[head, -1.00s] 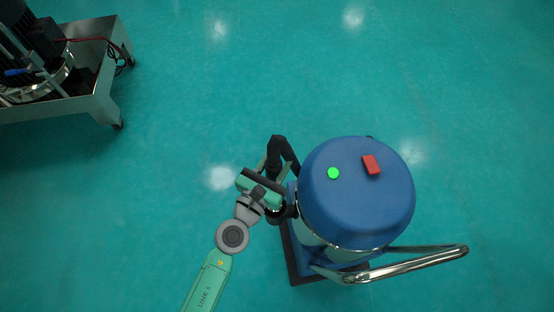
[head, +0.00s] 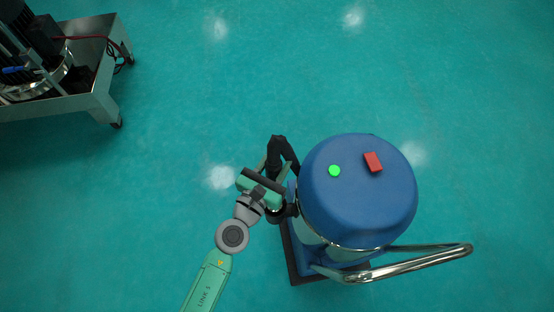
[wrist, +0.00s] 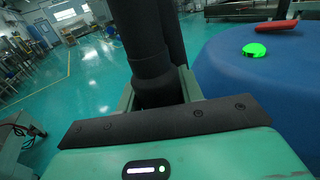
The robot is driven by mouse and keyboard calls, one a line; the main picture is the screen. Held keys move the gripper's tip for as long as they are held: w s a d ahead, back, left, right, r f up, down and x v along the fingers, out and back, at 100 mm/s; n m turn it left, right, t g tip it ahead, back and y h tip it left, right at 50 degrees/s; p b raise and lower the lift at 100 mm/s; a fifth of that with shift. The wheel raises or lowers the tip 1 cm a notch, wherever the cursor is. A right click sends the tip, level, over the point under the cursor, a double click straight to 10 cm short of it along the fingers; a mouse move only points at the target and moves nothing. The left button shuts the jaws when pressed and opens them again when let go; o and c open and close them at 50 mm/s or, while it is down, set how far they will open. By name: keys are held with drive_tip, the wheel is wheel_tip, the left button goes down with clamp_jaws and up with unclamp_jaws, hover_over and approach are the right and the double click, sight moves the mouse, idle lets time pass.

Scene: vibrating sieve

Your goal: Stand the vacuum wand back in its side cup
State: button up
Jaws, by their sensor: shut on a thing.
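The vacuum is a blue rounded drum (head: 355,205) on a dark base, with a green button and a red switch on its lid. The black vacuum wand (head: 279,152) stands at the left side of the drum, its bent top showing. In the wrist view the wand (wrist: 147,45) rises, slightly tilted in the picture, from between my fingers. My gripper (head: 275,170) is shut on the wand, beside the drum.
A chrome push handle (head: 415,264) sticks out at the vacuum's lower right. A steel cart (head: 85,95) with machinery stands at the upper left. The teal floor (head: 180,130) between them is clear. The drum's lid (wrist: 265,85) is close on the right in the wrist view.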

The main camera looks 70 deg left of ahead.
drive_tip(key=shift+f+b, duration=0.9)
drive_tip(key=shift+f, duration=0.15)
idle(0.9)
drive_tip(key=o, duration=1.1)
drive_tip(key=shift+c, duration=0.2)
drive_tip(key=b+v, duration=0.2)
drive_tip(key=v, duration=0.6)
drive_tip(key=shift+b, duration=0.3)
drive_tip(key=shift+w, duration=0.1)
